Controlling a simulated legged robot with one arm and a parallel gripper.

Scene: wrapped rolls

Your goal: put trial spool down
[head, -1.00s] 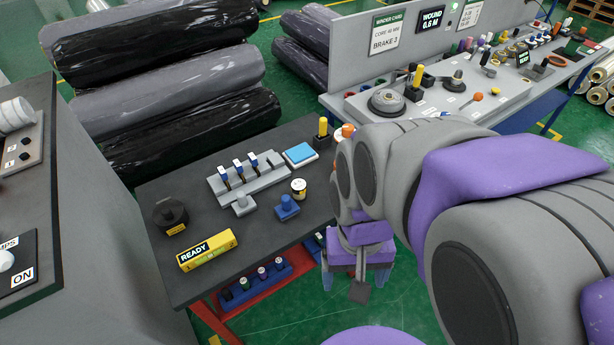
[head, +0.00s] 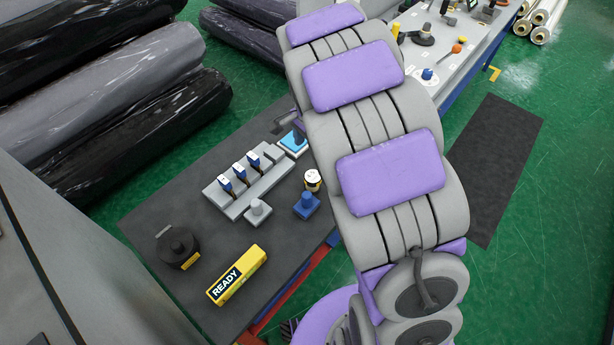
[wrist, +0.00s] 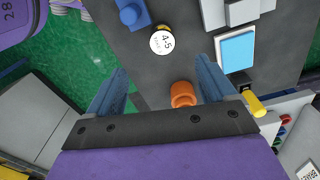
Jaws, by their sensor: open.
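A small round spool (head: 312,181) with a white top and a dark-and-yellow side stands upright on the dark table (head: 150,215). I take it for the trial spool. In the wrist view its top (wrist: 162,42) reads "4.5". My gripper (wrist: 160,85) is open; its two blue-grey fingers stand wide apart. The spool lies beyond the fingertips, not gripped. An orange round piece (wrist: 183,94) shows between the fingers, nearer the right one; I cannot tell whether it is touched. In the head view my arm hides most of my gripper and the orange piece.
A blue knobbed block (head: 307,205) is beside the spool. A grey rack (head: 245,187) with several blue-and-white pieces, a light-blue pad (wrist: 237,53), a black round container (head: 177,247) and a yellow READY block (head: 236,275) share the table. Wrapped rolls (head: 130,130) lie behind.

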